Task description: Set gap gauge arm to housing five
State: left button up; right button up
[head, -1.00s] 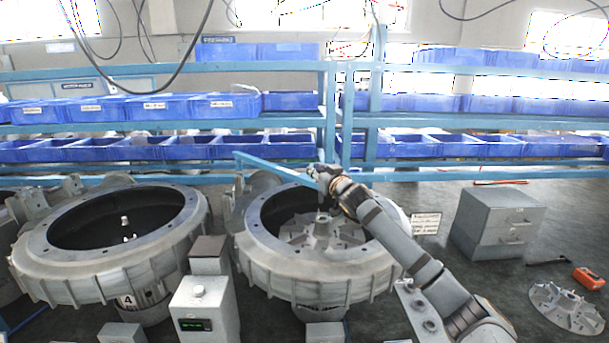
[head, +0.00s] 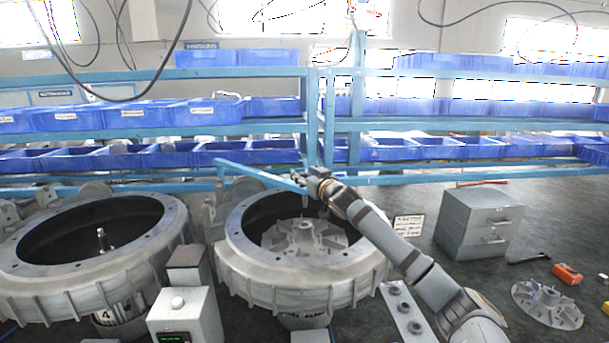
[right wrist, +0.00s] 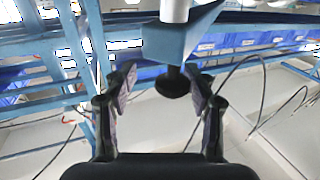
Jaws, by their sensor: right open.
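The gap gauge arm (head: 255,172) is a blue bar, reaching over the back rim of the right-hand housing (head: 300,278), which has a finned impeller (head: 303,238) inside. I cannot read a number on this housing; the left one (head: 90,270) is marked 4. My right gripper (head: 314,182) is at the bar's right end, above the housing opening. In the right wrist view, my right gripper (right wrist: 162,76) is open, its fingers on either side of a dark round knob (right wrist: 174,84) under the blue bar's end (right wrist: 178,42). I cannot tell whether they touch it. My left gripper is not in view.
A grey control box (head: 187,318) stands between the housings. Blue racks with bins (head: 200,112) run along the back. A grey drawer cabinet (head: 478,224), an orange box (head: 567,274) and a loose impeller (head: 547,304) are at the right. Cables hang above.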

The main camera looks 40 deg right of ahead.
jog(key=shift+w+a+r, duration=0.1)
jog(key=shift+a+r, duration=0.15)
notch_tip(320, 180, up, 10)
jog(key=shift+d+f, duration=0.15)
jog(key=shift+f, duration=0.05)
dwell(0.3)
